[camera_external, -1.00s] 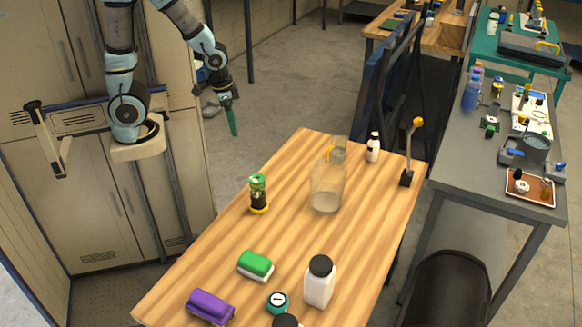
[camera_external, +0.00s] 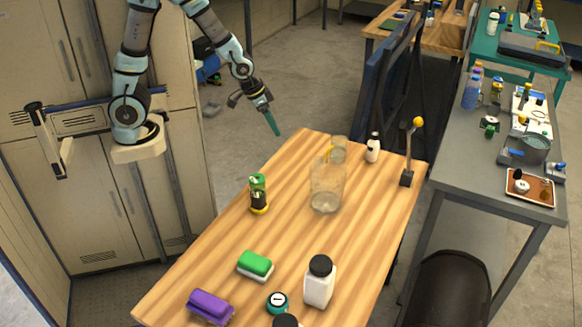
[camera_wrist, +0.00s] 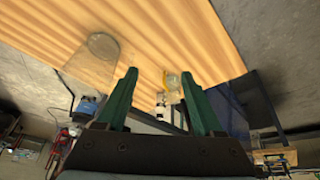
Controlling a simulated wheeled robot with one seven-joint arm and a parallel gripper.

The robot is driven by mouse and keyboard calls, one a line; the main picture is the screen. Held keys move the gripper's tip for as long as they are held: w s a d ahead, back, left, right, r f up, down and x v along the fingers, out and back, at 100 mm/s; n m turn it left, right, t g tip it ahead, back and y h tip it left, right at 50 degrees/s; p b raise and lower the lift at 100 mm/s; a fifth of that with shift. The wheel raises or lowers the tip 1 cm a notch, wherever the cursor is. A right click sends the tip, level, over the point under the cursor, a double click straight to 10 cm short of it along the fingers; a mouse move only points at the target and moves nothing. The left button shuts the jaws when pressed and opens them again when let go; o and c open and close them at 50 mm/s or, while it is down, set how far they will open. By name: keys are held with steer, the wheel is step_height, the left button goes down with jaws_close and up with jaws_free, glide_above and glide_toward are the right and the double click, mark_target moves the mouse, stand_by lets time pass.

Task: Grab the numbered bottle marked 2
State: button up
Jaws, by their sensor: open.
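No number 2 can be read on any bottle. A white bottle with a black cap (camera_external: 319,282) stands at the near right of the wooden table. A smaller white bottle with a dark cap (camera_external: 373,150) stands near the far edge; a small white bottle, probably the same one, shows between the fingers in the wrist view (camera_wrist: 161,108). A black cap (camera_external: 286,321) shows at the bottom edge, its body cut off. My gripper (camera_external: 274,128) is open and empty, off the table's far left corner; its green fingers show in the wrist view (camera_wrist: 159,73).
A clear jar (camera_external: 325,187) stands mid-table, with a small glass (camera_external: 339,149) behind it. A yellow-knobbed lever (camera_external: 407,176) stands at right.

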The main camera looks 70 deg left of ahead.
steer(key=w+d+f+n+t, duration=0.1)
steer(key=w+f+t, duration=0.1)
steer(key=w, duration=0.7)
steer(key=w+d+f+t, duration=0.2)
steer(key=w, duration=0.6)
steer(key=n+t+y+b, duration=0.1)
steer(key=t+y, duration=0.1)
steer(key=t, duration=0.3)
glide_toward(375, 134)
steer(key=shift+y, duration=0.3)
steer(key=x, duration=0.1)
steer(key=p+x, duration=0.1)
steer(key=x, duration=0.1)
steer(key=d+x, duration=0.1)
steer(key=x, duration=0.1)
steer(key=shift+f+p, duration=0.3)
steer(key=shift+f, duration=0.05)
steer(key=x, duration=0.1)
steer(key=p+x, duration=0.1)
steer(key=x, duration=0.1)
steer(key=p+x, duration=0.1)
steer(key=shift+w+a, duration=0.15)
steer(key=shift+a, duration=0.2)
steer(key=shift+w+f, duration=0.2)
steer(key=shift+w, duration=0.15)
jaws_close()
